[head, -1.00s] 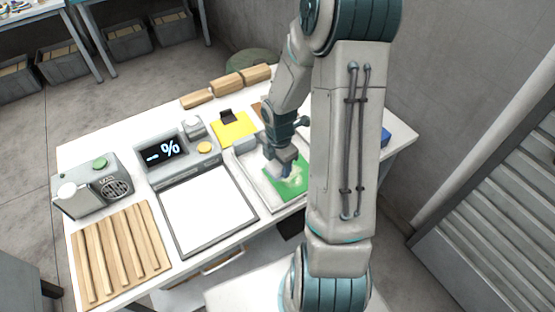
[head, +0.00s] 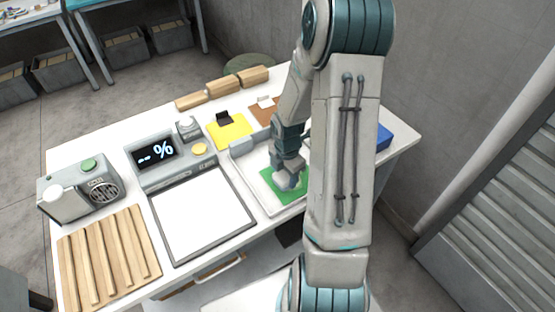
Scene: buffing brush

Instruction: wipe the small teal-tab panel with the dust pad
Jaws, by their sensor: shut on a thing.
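A green panel (head: 271,191) lies in a shallow pale tray (head: 252,172) on the white table. My gripper (head: 289,184) is over this panel, pointing down, and is shut on a small pale thing, likely the dust pad, at the panel's surface. The pad is mostly hidden by the fingers, and I cannot tell whether it touches the panel. No teal tab can be made out on the green panel; my arm hides the right part of the tray.
A yellow panel with a dark tab (head: 229,130) and a brown panel with a white tab (head: 264,110) lie behind. A display box (head: 160,155), white framed board (head: 202,212), slatted wooden rack (head: 108,258), grey device (head: 82,190) and blue block (head: 384,138) are also on the table.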

